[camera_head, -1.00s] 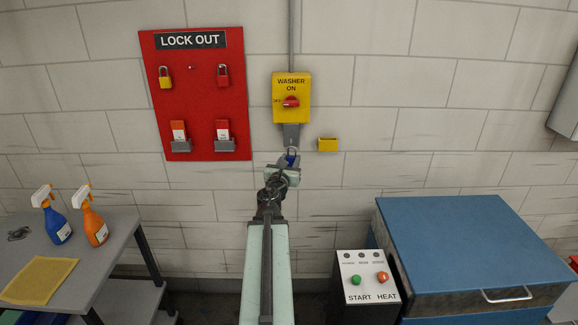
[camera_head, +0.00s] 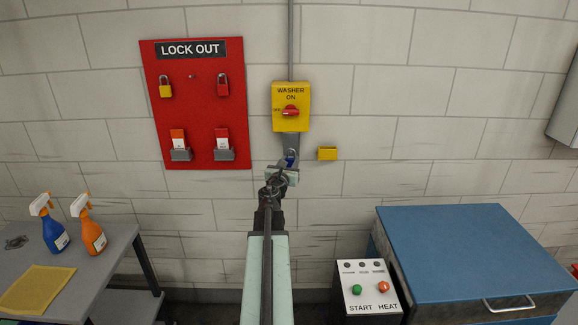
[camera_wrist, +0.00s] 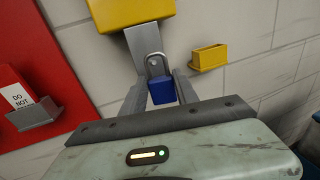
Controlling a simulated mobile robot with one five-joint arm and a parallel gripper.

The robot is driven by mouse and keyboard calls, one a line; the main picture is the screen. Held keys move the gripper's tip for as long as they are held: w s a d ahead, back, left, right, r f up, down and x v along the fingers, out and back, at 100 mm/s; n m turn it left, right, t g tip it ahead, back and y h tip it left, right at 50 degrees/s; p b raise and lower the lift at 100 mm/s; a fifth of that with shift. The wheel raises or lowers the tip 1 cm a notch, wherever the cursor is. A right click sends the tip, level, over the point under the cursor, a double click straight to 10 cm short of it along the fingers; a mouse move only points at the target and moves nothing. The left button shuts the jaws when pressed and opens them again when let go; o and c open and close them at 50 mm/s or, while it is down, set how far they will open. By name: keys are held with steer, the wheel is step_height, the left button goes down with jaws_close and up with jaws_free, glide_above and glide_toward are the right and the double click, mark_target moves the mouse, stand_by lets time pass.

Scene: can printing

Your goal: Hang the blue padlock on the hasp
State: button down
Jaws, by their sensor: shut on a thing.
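The blue padlock (camera_wrist: 162,91) is between the fingers of my gripper (camera_wrist: 160,92) in the wrist view, upright with its grey shackle on top. The gripper is shut on its body. In the head view the padlock (camera_head: 291,159) shows small above my gripper (camera_head: 284,166). The grey hasp (camera_wrist: 146,42) hangs below the yellow washer switch box (camera_head: 291,97); it also shows in the head view (camera_head: 290,141). The shackle overlaps the hasp's lower part in the wrist view. I cannot tell whether it passes through the hasp or is only in front.
A small yellow holder (camera_head: 327,153) is on the wall just right of the hasp. The red lock-out board (camera_head: 203,120) with a yellow and a red padlock is on the left. A blue-topped machine (camera_head: 470,245) and a grey table (camera_head: 110,250) stand below.

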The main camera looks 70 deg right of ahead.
steer(key=shift+w+d+f, duration=0.1)
steer(key=shift+w+d, duration=0.15)
steer(key=shift+d, duration=0.35)
steer(key=shift+w+d, duration=0.2)
steer(key=shift+d, duration=0.4)
steer(key=shift+w+d+f+b, duration=0.2)
steer(key=shift+d+f+b, duration=0.3)
steer(key=shift+b, duration=0.1)
steer(key=c, duration=0.9)
jaws_free()
steer(key=shift+o, duration=0.2)
steer(key=a, duration=0.7)
steer(key=shift+s+a, duration=0.4)
steer(key=shift+s, duration=0.05)
